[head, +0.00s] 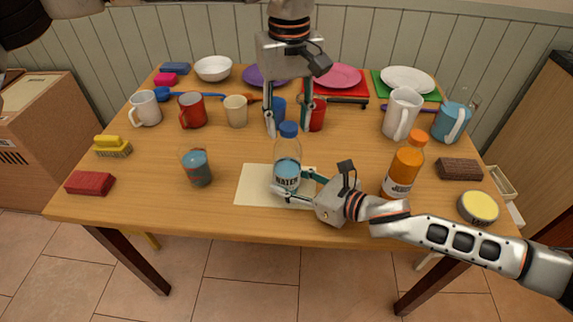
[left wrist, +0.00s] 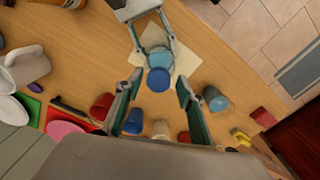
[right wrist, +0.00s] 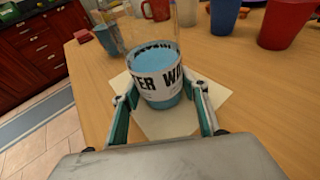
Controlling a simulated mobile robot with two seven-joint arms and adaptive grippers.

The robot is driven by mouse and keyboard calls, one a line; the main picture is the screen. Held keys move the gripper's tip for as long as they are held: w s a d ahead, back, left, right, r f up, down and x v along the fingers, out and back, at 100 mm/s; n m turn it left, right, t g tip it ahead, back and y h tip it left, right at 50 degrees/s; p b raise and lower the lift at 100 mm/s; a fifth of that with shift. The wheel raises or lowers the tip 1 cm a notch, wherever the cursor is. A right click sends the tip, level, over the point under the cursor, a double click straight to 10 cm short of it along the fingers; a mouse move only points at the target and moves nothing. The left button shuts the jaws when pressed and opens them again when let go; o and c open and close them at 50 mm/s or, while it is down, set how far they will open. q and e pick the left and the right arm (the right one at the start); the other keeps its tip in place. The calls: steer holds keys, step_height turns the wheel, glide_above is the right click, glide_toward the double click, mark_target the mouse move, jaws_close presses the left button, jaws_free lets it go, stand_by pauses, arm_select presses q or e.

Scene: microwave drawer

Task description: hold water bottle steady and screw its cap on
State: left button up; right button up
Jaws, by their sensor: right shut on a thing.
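The water bottle (head: 287,160), clear with blue water and a white label, stands upright on a pale sheet (head: 252,186). Its blue cap (head: 288,129) sits at the bottle's mouth; I cannot tell whether it is threaded. My right gripper (head: 294,184) is shut on the lower part of the bottle, with a finger on either side of the label in the right wrist view (right wrist: 160,88). My left gripper (head: 288,128) points down over the bottle, open, its fingers on either side of the cap. In the left wrist view the cap (left wrist: 158,80) shows between the fingertips with gaps at both sides.
An orange bottle (head: 403,168) stands to the right, near my right forearm. A glass of blue water (head: 197,168) stands to the left. Blue (head: 278,107) and red (head: 318,115) cups stand close behind the bottle. The table front left of the sheet is clear.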

arm_select(q)
steer(key=n, duration=0.4)
steer(key=shift+n, duration=0.3)
steer(key=n, duration=0.4)
jaws_close()
steer(key=m, duration=0.8)
steer(key=shift+s+m, duration=0.1)
steer(key=shift+m, duration=0.3)
steer(key=m, duration=0.4)
steer(key=shift+d+m, duration=0.1)
steer(key=shift+m, duration=0.2)
steer(key=m, duration=0.4)
steer(key=shift+m, duration=0.3)
